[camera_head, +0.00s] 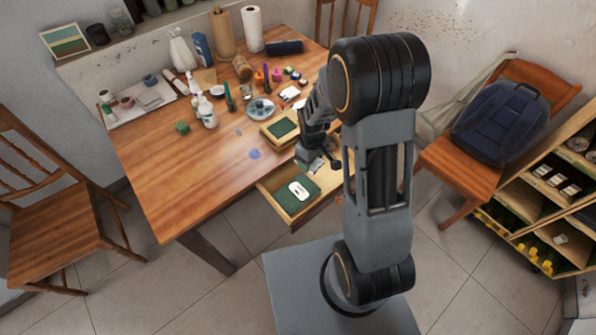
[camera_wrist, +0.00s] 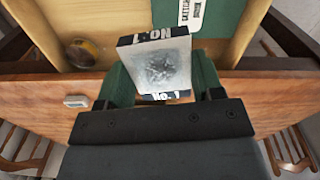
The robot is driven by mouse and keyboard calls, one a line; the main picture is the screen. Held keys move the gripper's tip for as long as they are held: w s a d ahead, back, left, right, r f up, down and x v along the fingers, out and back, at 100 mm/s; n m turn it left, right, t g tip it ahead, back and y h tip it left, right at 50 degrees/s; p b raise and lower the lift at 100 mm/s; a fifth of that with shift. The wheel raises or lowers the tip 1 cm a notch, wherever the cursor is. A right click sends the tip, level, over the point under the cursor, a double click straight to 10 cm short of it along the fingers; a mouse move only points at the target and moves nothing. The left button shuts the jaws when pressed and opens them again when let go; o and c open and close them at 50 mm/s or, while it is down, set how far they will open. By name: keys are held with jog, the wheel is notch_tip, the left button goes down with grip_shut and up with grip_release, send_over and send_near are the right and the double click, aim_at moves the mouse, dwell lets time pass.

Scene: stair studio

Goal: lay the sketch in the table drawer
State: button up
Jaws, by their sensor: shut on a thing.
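The sketch (camera_wrist: 158,68) is a small pale card or thin block with a grey drawing and "No. 1" printed on it. My gripper (camera_wrist: 160,85) is shut on it. In the wrist view it shows over the open table drawer (camera_wrist: 112,20); whether it touches the drawer cannot be told. In the head view my gripper (camera_head: 318,163) is at the drawer, which is pulled out from the table (camera_head: 160,165). A green item with a white label (camera_head: 300,188) lies in the drawer's near part. The sketch is mostly hidden there.
A wooden tray with a green panel (camera_head: 281,128) sits on the tabletop above the drawer. Bottles, paints and paper rolls crowd the table's back. A round yellow-brown thing (camera_wrist: 86,51) lies in the drawer. Chairs stand left (camera_head: 50,225) and right (camera_head: 455,165); the table's left front is clear.

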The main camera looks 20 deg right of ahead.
jog(key=s+n+b, duration=0.5)
jog(key=n+b, duration=0.2)
jog(key=n, duration=0.5)
jog(key=n+b, duration=0.2)
jog(key=n, duration=0.2)
send_over(329, 171)
jog(key=f, duration=0.9)
jog(key=shift+s+a+f, duration=0.2)
jog(key=shift+s+f, duration=0.15)
jog(key=shift+f, duration=0.05)
jog(key=shift+w+d+f, duration=0.2)
jog(key=shift+w+f, duration=0.05)
jog(key=shift+f, duration=1.65)
